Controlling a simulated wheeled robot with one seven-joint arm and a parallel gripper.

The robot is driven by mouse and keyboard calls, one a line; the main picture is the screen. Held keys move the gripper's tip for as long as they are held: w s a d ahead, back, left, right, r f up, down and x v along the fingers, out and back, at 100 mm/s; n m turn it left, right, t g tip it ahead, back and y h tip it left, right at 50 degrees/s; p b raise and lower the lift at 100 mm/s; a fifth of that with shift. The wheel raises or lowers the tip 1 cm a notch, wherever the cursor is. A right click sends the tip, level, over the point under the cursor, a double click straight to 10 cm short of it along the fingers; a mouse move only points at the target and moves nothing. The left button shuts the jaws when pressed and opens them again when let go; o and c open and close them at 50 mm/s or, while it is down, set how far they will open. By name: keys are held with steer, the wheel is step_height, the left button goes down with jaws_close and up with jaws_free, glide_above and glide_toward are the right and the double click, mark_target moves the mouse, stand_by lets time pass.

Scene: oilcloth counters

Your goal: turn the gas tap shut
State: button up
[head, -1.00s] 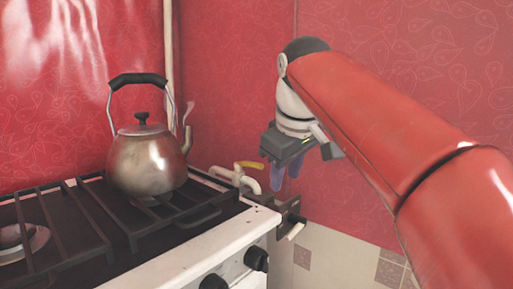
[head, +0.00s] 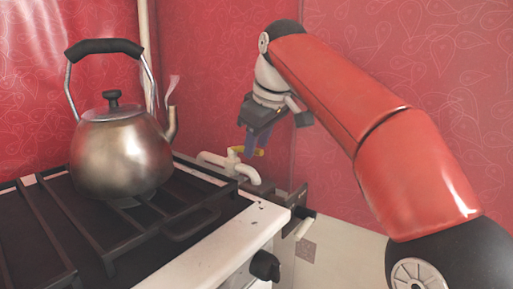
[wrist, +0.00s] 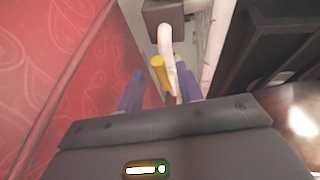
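The gas tap has a yellow handle (head: 260,152) on a white bent pipe (head: 247,174), behind the stove's right rear corner. My gripper (head: 252,146) is at the tap with its blue-purple fingers pointing down, partly covering the handle in the head view. In the wrist view, the open fingers of my gripper (wrist: 161,78) stand apart on either side of the yellow handle (wrist: 158,72) and the white pipe (wrist: 167,48).
A metal kettle (head: 120,155) with a black handle stands on the black stove grate (head: 42,228), left of the tap. The white stove edge (head: 215,250) has black knobs. A dark bracket (head: 290,198) juts out at the stove's right corner. Red patterned walls close in behind.

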steer(key=shift+w+f, duration=0.1)
steer(key=shift+f, duration=0.2)
jaws_close()
